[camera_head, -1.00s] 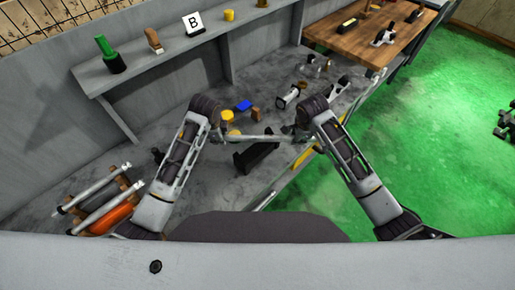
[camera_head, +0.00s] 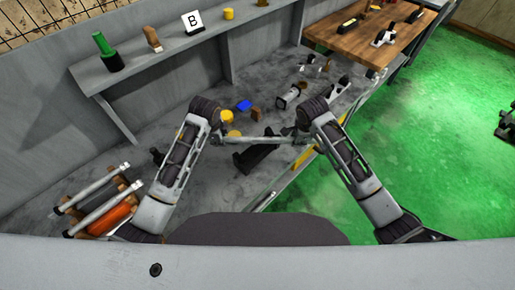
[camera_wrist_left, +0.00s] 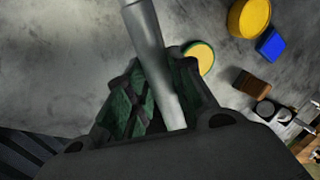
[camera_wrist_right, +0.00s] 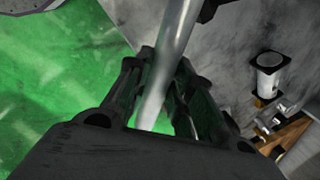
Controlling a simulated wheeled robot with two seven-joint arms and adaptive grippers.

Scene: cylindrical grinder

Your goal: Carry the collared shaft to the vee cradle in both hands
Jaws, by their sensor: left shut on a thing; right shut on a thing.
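The collared shaft (camera_head: 262,140) is a thin grey metal bar, held roughly level between my two grippers. It also shows in the left wrist view (camera_wrist_left: 147,40) and the right wrist view (camera_wrist_right: 178,40). My left gripper (camera_wrist_left: 158,85) is shut on one end part of it, and my right gripper (camera_wrist_right: 162,78) on the other. The black vee cradle (camera_head: 254,158) is on the grey bench; in the head view the shaft crosses in front of its far part. I cannot tell the height between them. The collar is not clear.
Yellow cylinders (camera_head: 226,117), a blue block (camera_head: 243,105) and a brown block (camera_head: 255,113) stand behind the shaft on the bench. A rack with silver bars (camera_head: 97,205) is at the left. The bench's front edge and green floor (camera_head: 420,130) lie to the right.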

